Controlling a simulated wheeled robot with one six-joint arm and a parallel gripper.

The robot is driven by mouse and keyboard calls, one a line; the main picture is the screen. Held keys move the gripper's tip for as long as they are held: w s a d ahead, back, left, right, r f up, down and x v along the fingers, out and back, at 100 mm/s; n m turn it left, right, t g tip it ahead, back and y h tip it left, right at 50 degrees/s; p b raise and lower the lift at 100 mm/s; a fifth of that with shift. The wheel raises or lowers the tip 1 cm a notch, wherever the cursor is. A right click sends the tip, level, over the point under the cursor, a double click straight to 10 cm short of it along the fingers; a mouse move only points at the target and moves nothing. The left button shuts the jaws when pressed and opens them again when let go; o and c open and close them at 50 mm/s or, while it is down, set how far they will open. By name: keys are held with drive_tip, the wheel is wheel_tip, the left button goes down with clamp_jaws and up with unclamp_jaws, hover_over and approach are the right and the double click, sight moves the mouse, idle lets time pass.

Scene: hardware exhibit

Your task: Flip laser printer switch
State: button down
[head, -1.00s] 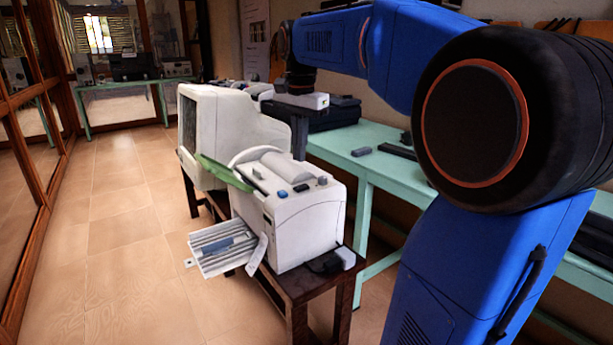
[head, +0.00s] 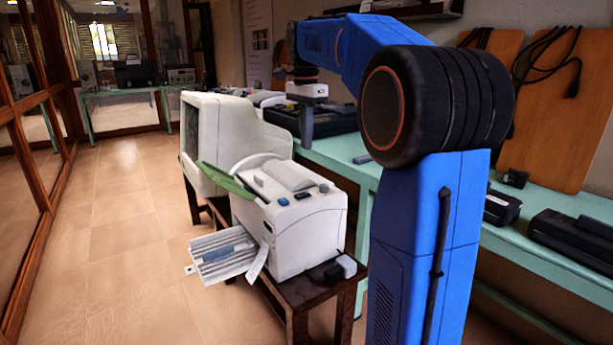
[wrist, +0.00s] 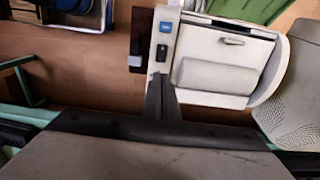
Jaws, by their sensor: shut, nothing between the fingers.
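The laser printer (head: 300,235) is a white machine on a small dark wooden stand, with a paper tray at its front left. On its top are dark and blue controls. In the wrist view the printer top (wrist: 222,45) carries a blue button (wrist: 166,27) and, beside it, a small black switch (wrist: 161,53); its position cannot be told. My gripper (head: 305,135) is shut and empty, pointing down behind the printer in the head view. In the wrist view my gripper's dark fingers (wrist: 160,82) appear just below the black switch. Contact cannot be told.
A beige monitor-like machine (head: 222,140) stands left of the printer. A green item (head: 227,182) lies along the printer's left top edge. A green table (head: 350,172) with equipment runs behind. A plug-like white item (head: 346,266) sits at the stand's right. The tiled floor left is open.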

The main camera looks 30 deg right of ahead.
sight(302, 195)
wheel_tip(302, 195, down, 14)
drive_tip(key=shift+r, duration=0.1)
idle(0.5)
drive_tip(key=shift+d, duration=0.1)
drive_tip(key=shift+d+f, duration=0.1)
drive_tip(key=shift+f, duration=0.15)
drive_tip(key=shift+y, duration=0.3)
drive_tip(key=shift+s+a, duration=0.1)
drive_tip(key=shift+a, duration=0.15)
drive_tip(key=shift+a+r, duration=0.15)
drive_tip(key=shift+a, duration=0.5)
